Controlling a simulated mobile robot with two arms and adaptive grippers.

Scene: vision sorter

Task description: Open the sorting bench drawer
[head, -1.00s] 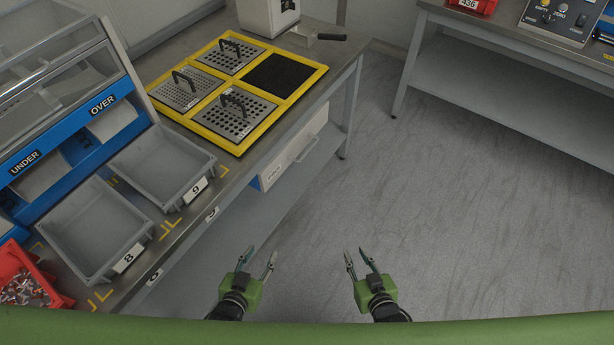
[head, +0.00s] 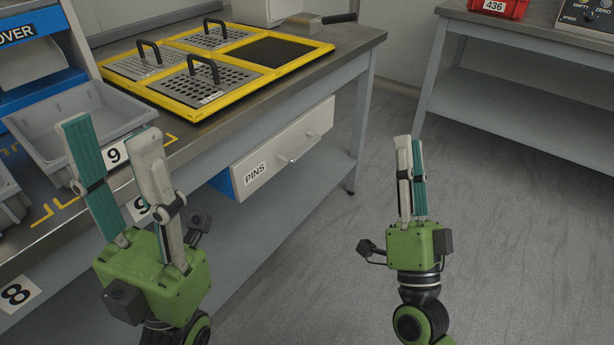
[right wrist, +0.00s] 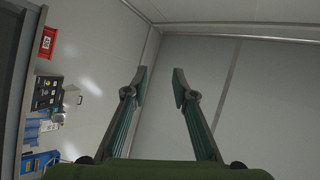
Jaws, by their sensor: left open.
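The sorting bench drawer (head: 285,150) has a white front with a PINS label and hangs under the bench top. Its bar handle (head: 300,150) is on the front, and nothing touches it. My left gripper (head: 110,128) is open and empty, pointing up, to the left of the drawer and in front of the bench edge. My right gripper (head: 410,140) is to the right of the drawer, over the floor. The right wrist view shows its fingers (right wrist: 160,85) apart with nothing between them.
The sorting bench (head: 330,65) carries a yellow frame (head: 300,55) with sieve plates. A grey bin (head: 50,148) marked 9 stands near my left gripper. A lower shelf (head: 300,190) runs under the drawer. Another bench (head: 520,110) stands at right. Floor between is clear.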

